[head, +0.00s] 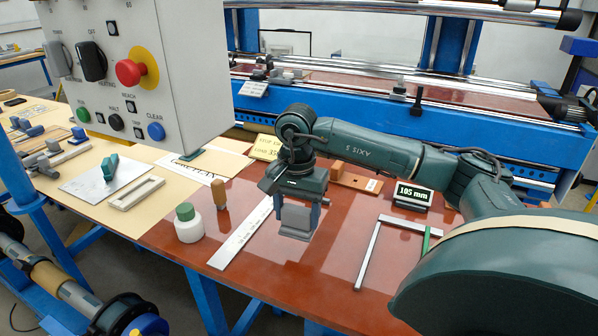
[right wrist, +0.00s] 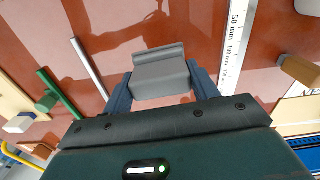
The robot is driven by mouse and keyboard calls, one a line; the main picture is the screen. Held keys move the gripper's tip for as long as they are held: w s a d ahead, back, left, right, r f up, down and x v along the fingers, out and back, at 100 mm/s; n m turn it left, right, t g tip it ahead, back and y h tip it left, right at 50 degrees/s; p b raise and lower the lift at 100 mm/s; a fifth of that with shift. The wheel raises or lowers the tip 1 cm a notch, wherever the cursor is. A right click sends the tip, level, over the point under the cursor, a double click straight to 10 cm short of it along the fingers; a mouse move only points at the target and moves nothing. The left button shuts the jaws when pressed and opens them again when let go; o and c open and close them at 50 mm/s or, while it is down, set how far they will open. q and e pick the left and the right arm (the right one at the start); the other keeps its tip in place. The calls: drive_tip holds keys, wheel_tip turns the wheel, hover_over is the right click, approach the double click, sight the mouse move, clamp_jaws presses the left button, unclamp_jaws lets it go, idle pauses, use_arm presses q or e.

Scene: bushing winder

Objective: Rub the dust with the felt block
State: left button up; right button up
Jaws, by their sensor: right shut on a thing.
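My right gripper (head: 298,207) is shut on a grey block (head: 296,222), which looks like the felt block. It hangs below the wrist, low over the red-brown table top (head: 255,268). In the right wrist view the block (right wrist: 160,78) sits between both fingers, with a raised ridge along its far edge. I cannot tell if its underside touches the table. Pale patches show on the table near the block, but I cannot tell dust from reflections. My left gripper is not in view.
A wooden-handled tool (head: 219,194) stands nearby. A control box (head: 135,70) hangs upper left.

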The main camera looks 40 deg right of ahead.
wheel_tip(320, 180, up, 2)
idle(0.7)
